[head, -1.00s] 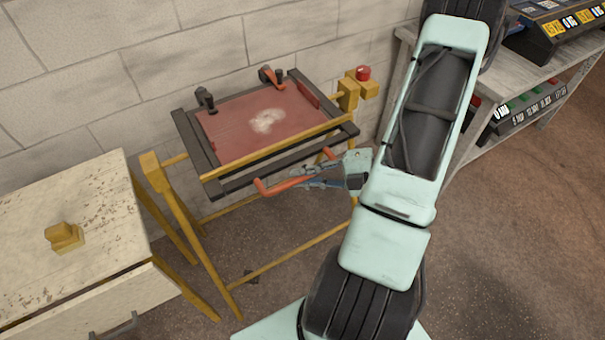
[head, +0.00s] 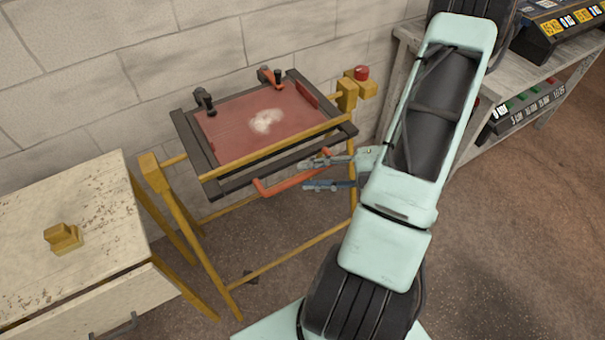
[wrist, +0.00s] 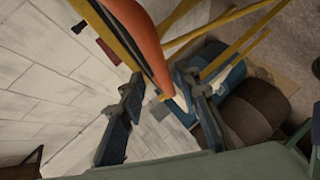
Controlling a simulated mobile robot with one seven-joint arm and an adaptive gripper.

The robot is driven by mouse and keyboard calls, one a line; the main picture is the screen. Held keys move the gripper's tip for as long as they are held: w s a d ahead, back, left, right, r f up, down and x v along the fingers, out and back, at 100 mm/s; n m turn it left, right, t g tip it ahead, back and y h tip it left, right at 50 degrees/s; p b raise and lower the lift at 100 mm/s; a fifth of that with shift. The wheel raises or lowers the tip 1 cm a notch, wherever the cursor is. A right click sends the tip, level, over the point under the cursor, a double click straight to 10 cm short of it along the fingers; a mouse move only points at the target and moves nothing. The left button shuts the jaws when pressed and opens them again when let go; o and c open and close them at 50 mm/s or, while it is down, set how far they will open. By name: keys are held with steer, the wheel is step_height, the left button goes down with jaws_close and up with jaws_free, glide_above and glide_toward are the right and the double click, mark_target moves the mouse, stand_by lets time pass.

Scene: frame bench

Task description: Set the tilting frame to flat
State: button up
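The tilting frame (head: 207,165) is a dark grey rectangle around a red panel (head: 225,128) with a pale patch, on a yellow stand. The panel looks close to level; its exact angle is hard to judge. An orange-red handle (head: 278,187) runs along its front edge. My gripper (head: 303,176) is open at the handle's right part, one finger higher than the other. In the wrist view the handle (wrist: 148,45) runs between the spread fingers, with visible gaps beside it. Whether either finger touches it is unclear.
Two black clamps, one with an orange lever (head: 271,77), sit on the frame's back edge. A red button (head: 362,73) tops a yellow post at right. A wooden cabinet (head: 110,205) stands left, a shelf (head: 415,40) right. Open floor lies in front.

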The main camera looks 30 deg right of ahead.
steer(key=v, duration=0.9)
steer(key=shift+d+r, duration=0.1)
steer(key=shift+d, duration=0.05)
